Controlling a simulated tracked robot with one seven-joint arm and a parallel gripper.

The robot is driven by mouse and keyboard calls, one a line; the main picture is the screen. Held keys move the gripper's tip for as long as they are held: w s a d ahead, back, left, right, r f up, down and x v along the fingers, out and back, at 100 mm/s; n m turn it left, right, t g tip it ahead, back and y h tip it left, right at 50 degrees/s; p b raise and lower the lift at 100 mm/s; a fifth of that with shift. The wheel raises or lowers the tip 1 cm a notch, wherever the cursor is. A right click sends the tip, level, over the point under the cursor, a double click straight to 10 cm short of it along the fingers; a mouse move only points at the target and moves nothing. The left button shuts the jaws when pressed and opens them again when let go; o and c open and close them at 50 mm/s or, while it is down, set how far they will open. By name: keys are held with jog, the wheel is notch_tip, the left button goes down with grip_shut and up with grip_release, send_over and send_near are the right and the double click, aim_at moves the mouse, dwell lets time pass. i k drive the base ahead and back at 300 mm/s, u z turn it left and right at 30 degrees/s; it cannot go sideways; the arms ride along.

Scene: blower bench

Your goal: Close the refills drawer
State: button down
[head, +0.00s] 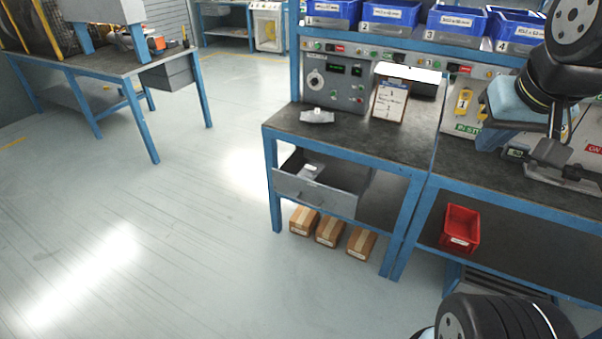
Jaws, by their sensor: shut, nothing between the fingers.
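The refills drawer, a grey metal drawer (315,196) under the left workbench, is pulled out towards the open floor. Its inside shows from above, with a small pale item (312,169) in it. I cannot read a label on its front. My gripper (548,158) is at the right of the head view, in front of the right-hand bench, well to the right of the drawer and apart from it. It is shut and empty. The arm's dark joints partly cover the bench behind.
The workbench (345,140) carries a control panel (338,85), a clipboard (390,100) and a small grey fixture (317,116). Brown boxes (328,231) lie below the drawer. A red bin (460,229) sits on the right lower shelf. The floor left of the drawer is clear.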

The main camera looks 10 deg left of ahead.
aim_at(340, 188)
jog(key=z, duration=0.05)
jog(key=i, duration=0.95)
jog(key=u, duration=0.1)
